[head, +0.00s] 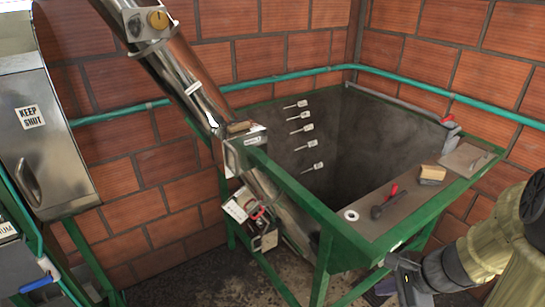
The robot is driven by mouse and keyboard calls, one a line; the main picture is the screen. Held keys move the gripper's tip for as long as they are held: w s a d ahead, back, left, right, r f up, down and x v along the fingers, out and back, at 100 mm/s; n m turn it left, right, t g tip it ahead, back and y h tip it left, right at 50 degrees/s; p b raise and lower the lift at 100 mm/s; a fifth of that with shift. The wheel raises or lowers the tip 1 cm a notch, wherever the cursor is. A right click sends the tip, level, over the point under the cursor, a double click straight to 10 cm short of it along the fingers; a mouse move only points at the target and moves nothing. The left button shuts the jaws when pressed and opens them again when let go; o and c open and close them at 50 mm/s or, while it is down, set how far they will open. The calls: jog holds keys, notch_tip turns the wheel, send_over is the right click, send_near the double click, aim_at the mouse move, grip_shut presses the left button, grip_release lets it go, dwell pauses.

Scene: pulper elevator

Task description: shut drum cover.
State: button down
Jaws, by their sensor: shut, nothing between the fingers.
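The drum cover (48,140) is a curved steel panel at the left edge. It bears a KEEP SHUT label (30,117) and a bar handle (27,183). Its lower edge hangs above a grey part with a label ending in "UM" (6,230); the picture cuts off the rest, so how far the cover stands open is unclear. My gripper (404,274) is at the bottom right, beside the hopper's front corner, far from the cover. It is shut and empty.
A green-framed hopper (350,243) fills the middle, with a brush (432,173), a dark tool (390,203) and a ring (351,215) on its ledge. A steel elevator tube (185,75) slopes down into its left side. Brick walls close the back.

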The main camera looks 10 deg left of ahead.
jog(key=s+a+n+h, duration=0.1)
jog(key=n, duration=0.4)
jog(key=a+n+h, duration=0.2)
jog(key=n, duration=0.4)
jog(key=s+a+r+n+h, duration=0.1)
jog(key=n, duration=0.4)
jog(key=shift+s+a+r+n+g+h, duration=0.1)
jog(key=shift+s+a+n+g+h, duration=0.2)
jog(key=shift+a+g+h, duration=0.1)
jog(key=shift+w, duration=0.1)
